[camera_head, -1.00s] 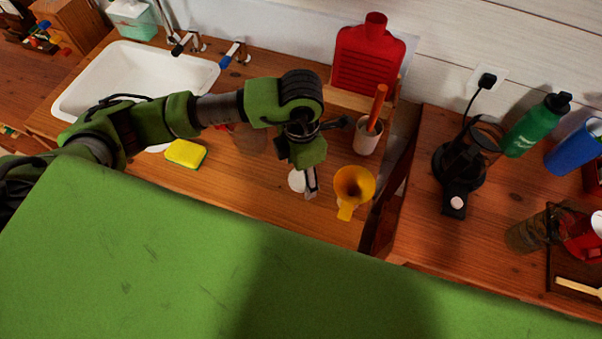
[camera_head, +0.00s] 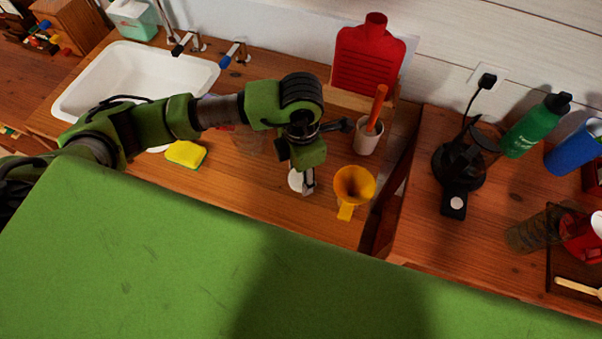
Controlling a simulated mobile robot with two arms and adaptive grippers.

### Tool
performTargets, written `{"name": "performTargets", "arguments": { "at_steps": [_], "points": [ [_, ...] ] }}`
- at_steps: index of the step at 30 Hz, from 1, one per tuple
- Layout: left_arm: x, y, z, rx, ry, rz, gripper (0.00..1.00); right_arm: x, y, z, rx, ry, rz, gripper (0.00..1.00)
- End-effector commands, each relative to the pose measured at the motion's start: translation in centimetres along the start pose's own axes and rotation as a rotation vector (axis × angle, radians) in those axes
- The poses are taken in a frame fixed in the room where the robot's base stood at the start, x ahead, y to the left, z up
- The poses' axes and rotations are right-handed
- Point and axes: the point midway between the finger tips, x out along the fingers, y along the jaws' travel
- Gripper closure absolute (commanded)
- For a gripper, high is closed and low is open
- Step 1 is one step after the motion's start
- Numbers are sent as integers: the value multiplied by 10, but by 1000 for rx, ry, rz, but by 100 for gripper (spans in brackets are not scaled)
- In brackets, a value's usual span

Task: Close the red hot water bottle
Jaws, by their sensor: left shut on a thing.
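The red hot water bottle (camera_head: 371,62) stands upright against the back wall, on the wooden counter behind my left arm. Its neck points up, and I cannot make out a stopper in it. My left gripper (camera_head: 308,188) points down at the counter, in front of the bottle and left of the yellow funnel. It is shut at a small white round thing (camera_head: 295,180), which is partly hidden behind the fingers. I cannot tell whether this is the bottle's stopper. My right gripper is not in view.
The yellow funnel (camera_head: 354,184) stands close to the right of my gripper. A white cup (camera_head: 367,140) with an orange-handled tool is behind it. A yellow sponge (camera_head: 185,154) and white sink (camera_head: 130,85) lie left. A black appliance (camera_head: 460,170) and green bottle (camera_head: 536,125) stand right.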

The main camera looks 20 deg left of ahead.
Motion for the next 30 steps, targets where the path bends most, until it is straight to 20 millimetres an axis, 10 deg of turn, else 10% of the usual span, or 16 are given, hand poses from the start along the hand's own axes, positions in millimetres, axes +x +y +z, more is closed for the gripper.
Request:
{"name": "performTargets", "arguments": {
  "at_steps": [7,15,30],
  "points": [
    [-29,0,2,3,-9,5,70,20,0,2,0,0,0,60],
    [-91,-58,-12,11,-8,3,70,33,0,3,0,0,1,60],
    [-126,-133,-32,3,-2,2,70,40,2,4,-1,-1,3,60]
  ]
}}
